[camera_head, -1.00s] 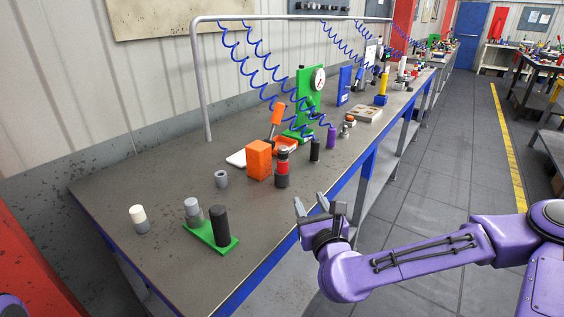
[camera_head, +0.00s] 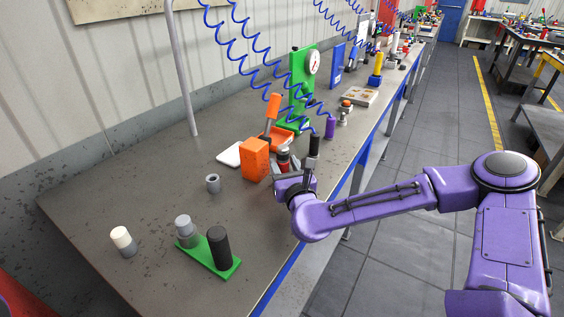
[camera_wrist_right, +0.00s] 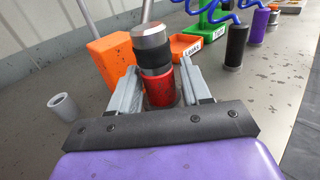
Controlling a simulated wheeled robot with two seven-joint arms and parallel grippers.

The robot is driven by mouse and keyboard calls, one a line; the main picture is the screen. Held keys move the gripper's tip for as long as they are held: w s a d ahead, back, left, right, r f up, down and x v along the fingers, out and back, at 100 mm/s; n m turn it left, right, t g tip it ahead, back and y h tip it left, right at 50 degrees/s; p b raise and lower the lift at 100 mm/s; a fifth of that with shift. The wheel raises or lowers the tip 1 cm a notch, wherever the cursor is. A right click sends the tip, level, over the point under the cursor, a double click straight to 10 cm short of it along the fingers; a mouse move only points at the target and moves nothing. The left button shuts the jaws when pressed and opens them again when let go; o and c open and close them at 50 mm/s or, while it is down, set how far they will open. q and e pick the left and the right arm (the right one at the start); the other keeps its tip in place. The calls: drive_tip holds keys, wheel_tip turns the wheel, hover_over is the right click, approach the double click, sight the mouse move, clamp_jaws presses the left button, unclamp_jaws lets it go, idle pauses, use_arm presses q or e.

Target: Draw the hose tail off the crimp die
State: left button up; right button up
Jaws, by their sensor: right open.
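My right gripper (camera_head: 297,170) is open, reaching in over the bench's front edge. In the right wrist view its fingers (camera_wrist_right: 160,75) stand one on each side of an upright red and black cylinder with a silver top (camera_wrist_right: 157,85), with no clear grip on it. In the head view this cylinder (camera_head: 283,158) is mostly hidden behind the gripper. No label shows which parts are the hose tail and the crimp die. My left gripper is out of view.
An orange block (camera_head: 255,160) stands close left of the cylinder. A black cylinder (camera_head: 314,146) and a purple one (camera_head: 330,127) stand beyond. A green plate (camera_head: 212,262) with grey and black cylinders, a white-topped cylinder (camera_head: 122,238) and a grey ring (camera_head: 212,184) stand nearer.

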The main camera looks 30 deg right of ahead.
drive_tip(key=x, duration=0.2)
drive_tip(key=shift+w+r, duration=0.1)
drive_tip(key=shift+w, duration=0.55)
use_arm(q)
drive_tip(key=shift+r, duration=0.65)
use_arm(e)
clamp_jaws()
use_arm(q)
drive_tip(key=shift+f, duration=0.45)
use_arm(e)
wheel_tip(320, 180, up, 10)
drive_tip(key=shift+d, duration=0.1)
use_arm(q)
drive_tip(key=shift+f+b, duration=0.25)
drive_tip(key=shift+b, duration=0.25)
